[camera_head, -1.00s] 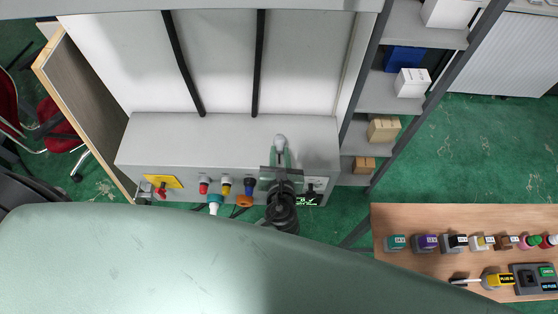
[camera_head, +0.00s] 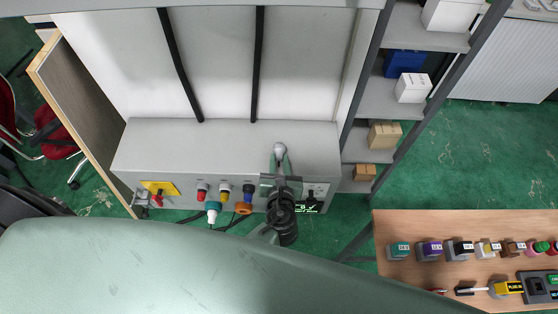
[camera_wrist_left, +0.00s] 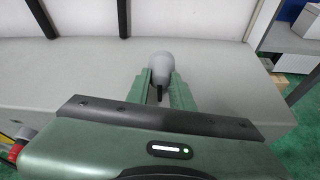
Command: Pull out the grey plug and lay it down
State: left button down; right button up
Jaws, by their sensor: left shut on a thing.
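The grey plug (camera_head: 280,147) is a rounded light grey piece at the fingertips of my left gripper (camera_head: 280,158), over the top ledge of the grey machine (camera_head: 225,140). In the left wrist view the plug (camera_wrist_left: 162,66) sits between the two green fingers, with a dark prong-like part below its rounded end. The left gripper (camera_wrist_left: 161,85) is shut on it. I cannot tell whether the plug touches the ledge. My gripper hides part of the machine's front. My right gripper is not in view.
Teal-white (camera_head: 213,208) and orange (camera_head: 243,208) plugs hang below. A wooden table (camera_head: 400,270) holds several coloured blocks. The ledge left of the gripper is clear.

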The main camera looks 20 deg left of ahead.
pick_arm(q)
jog(key=shift+f+b, duration=0.45)
jog(key=shift+f, duration=0.15)
jog(key=shift+s+f+b, duration=0.3)
jog(key=shift+s+f, duration=0.05)
jog(key=shift+f, duration=0.25)
jog(key=c, duration=1.1)
grip_release()
jog(key=shift+s, duration=0.1)
jog(key=shift+c, duration=0.2)
jog(key=shift+d, duration=0.1)
jog(key=shift+s+d+r, duration=0.1)
jog(key=shift+s+d, duration=0.1)
jog(key=shift+s, duration=0.2)
jog(key=r+b+v, duration=0.1)
jog(key=v, duration=0.5)
jog(key=shift+a+r, duration=0.2)
jog(key=shift+r, duration=0.05)
